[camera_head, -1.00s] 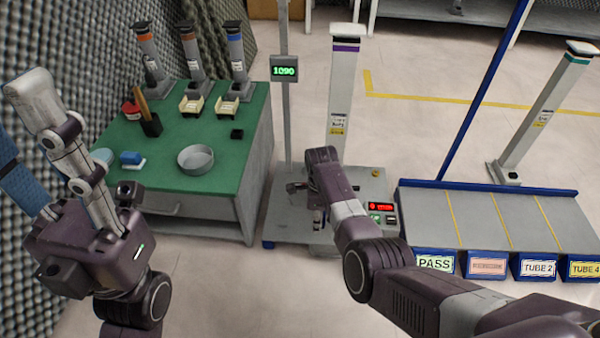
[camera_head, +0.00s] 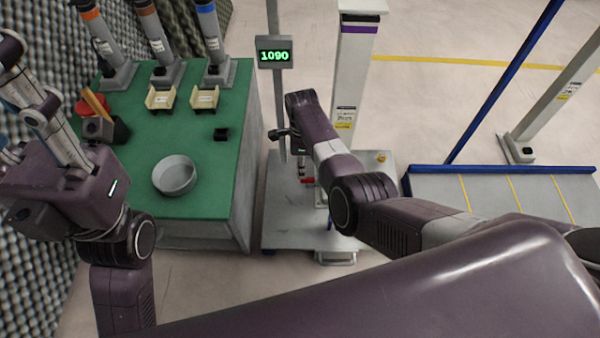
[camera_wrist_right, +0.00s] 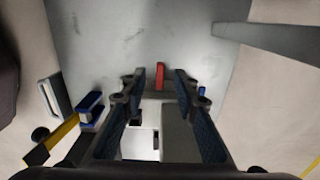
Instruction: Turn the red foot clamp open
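The red foot clamp shows as a small red lever (camera_wrist_right: 160,75) in the right wrist view, low over the grey base plate. A bit of red (camera_head: 308,182) also shows in the head view beside my right wrist. My right gripper (camera_wrist_right: 160,84) is open, its two dark fingers on either side of the lever in the picture with gaps to both. I cannot tell how far the lever lies beyond the fingertips. In the head view my right arm hides most of the clamp.
The grey base plate (camera_head: 285,228) carries a post with a display (camera_head: 274,53) reading 1090 and a white column (camera_head: 353,75). A green bench (camera_head: 215,192) with a round dish (camera_head: 175,174) stands left. A blue-edged grey table (camera_head: 500,170) stands right.

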